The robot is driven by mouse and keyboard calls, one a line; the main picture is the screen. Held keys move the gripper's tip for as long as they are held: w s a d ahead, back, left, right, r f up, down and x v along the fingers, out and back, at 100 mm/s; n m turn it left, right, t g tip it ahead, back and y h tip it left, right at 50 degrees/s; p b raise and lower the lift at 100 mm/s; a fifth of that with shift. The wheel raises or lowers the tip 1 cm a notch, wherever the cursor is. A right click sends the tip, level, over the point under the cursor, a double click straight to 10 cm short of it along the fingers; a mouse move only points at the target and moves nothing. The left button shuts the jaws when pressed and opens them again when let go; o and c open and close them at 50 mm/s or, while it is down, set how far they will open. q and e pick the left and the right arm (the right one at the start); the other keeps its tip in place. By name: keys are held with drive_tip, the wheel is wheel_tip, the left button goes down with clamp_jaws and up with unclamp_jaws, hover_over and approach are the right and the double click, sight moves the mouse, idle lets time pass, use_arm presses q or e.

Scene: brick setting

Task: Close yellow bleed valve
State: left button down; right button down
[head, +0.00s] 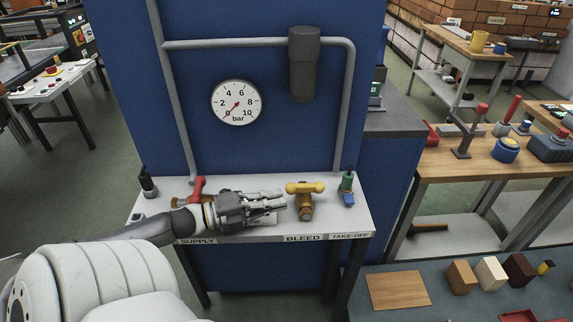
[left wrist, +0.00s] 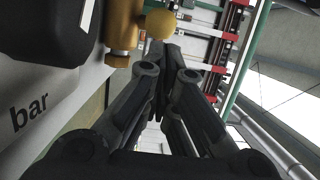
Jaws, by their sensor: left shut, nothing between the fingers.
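The yellow bleed valve handle (head: 305,187) sits on a brass body (head: 305,207) on the white shelf, above the BLEED label (head: 303,238). The handle lies crosswise, left to right in the head view. My left gripper (head: 283,202) is shut and empty, with its fingertips just left of the brass body. In the left wrist view the closed fingers (left wrist: 172,60) point at the round yellow handle end (left wrist: 161,24), very close to it; I cannot tell whether they touch. The brass body (left wrist: 122,35) is beside it. My right gripper is not in view.
A red supply valve handle (head: 197,189) stands behind my left wrist. A green take-off fitting (head: 347,181) stands right of the bleed valve. The pressure gauge (head: 237,102) on the blue panel (head: 270,145) has its needle low, near 0. The shelf's front edge carries labels.

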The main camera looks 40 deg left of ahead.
use_arm(q)
drive_tip(key=v, duration=0.2)
drive_tip(key=shift+s+a, duration=0.15)
drive_tip(key=shift+s, duration=0.15)
drive_tip(key=shift+s+a, duration=0.15)
drive_tip(key=shift+s, duration=0.5)
drive_tip(key=shift+r, duration=0.1)
